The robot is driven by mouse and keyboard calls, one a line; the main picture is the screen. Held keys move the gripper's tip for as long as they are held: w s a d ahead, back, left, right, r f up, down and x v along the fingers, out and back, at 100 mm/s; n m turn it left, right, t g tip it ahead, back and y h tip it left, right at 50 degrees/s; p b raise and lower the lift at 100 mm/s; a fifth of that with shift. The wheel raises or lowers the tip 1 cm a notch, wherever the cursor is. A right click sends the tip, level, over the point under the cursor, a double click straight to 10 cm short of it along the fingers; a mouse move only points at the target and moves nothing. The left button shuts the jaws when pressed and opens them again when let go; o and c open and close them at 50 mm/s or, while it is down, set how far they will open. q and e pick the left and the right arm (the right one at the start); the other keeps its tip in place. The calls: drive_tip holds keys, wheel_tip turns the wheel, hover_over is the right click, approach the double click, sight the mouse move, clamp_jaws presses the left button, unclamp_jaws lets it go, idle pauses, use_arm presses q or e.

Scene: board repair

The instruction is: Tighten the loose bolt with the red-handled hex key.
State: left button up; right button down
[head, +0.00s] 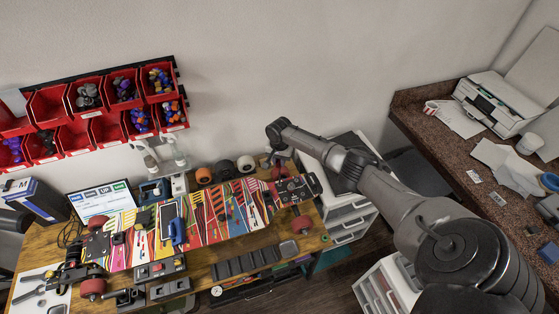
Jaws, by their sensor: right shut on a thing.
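A skateboard with a striped, many-coloured deck (205,222) lies upside down across the wooden workbench. Its right truck (291,190) carries red wheels, and its left truck (80,270) shows at the bench's left end. My right arm reaches in from the lower right. My right gripper (279,160) is above and behind the right truck, small and partly hidden by its own wrist. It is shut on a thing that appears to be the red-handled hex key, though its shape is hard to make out. The loose bolt is too small to pick out. My left gripper is not in view.
Red bins (90,97) with small parts hang on the back wall. Grey tool trays (246,263) lie along the front edge. A white drawer unit (350,222) stands right of the bench. A printer (497,104) sits farther right.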

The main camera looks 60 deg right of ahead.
drive_tip(key=shift+m, duration=0.3)
drive_tip(key=m, duration=0.3)
drive_tip(key=shift+m, duration=0.3)
drive_tip(key=m, duration=0.3)
drive_tip(key=shift+w+m, duration=0.1)
drive_tip(key=shift+m, duration=0.3)
drive_tip(key=m, duration=0.4)
drive_tip(key=shift+f, duration=0.1)
drive_tip(key=shift+m, duration=0.3)
